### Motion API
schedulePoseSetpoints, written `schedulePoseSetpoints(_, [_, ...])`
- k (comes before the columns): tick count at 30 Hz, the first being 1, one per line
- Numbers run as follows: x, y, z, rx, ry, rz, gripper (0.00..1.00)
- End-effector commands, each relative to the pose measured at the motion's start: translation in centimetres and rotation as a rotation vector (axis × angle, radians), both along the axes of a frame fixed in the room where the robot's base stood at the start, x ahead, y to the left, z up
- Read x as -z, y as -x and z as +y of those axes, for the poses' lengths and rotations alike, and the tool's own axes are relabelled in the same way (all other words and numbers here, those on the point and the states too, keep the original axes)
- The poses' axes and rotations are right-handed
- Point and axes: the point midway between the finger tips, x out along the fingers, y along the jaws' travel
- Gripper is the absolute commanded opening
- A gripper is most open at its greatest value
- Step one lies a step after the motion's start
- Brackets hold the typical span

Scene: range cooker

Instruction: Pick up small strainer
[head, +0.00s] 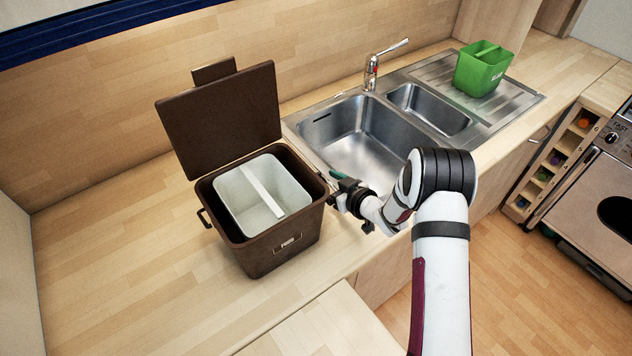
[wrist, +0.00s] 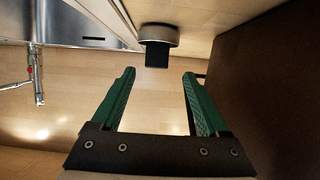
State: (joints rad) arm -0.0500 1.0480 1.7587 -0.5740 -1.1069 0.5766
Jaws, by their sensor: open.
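In the wrist view, a small round grey thing with a dark, flat handle (wrist: 158,37) shows at the top, beyond my fingertips; it looks like the small strainer, but its bowl or mesh cannot be made out. My gripper (wrist: 159,73) is open, its two green fingers apart with nothing between them. The handle is roughly in line with the gap and apart from the fingers. In the head view, my gripper (head: 335,178) is between the brown bin and the sink. I cannot make out the strainer there; my gripper or the bin may hide it.
A brown bin (head: 262,256) with its lid raised and a white bucket (head: 240,208) inside stands close left of my gripper. The sink (head: 352,140) and tap (head: 371,75) lie behind it. A green caddy (head: 482,72) stands on the drainer. The counter at left is clear.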

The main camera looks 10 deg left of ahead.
Motion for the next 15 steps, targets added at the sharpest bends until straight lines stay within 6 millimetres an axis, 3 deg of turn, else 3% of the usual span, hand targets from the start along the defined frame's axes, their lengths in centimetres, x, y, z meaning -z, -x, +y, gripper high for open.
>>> schedulePoseSetpoints(7, [2.1, -3.1, 2.5, 0.0, 0.001, -0.001, 0.78])
schedulePoseSetpoints(15, [2.4, -3.8, 3.1, 0.002, 0.001, 0.0, 0.78])
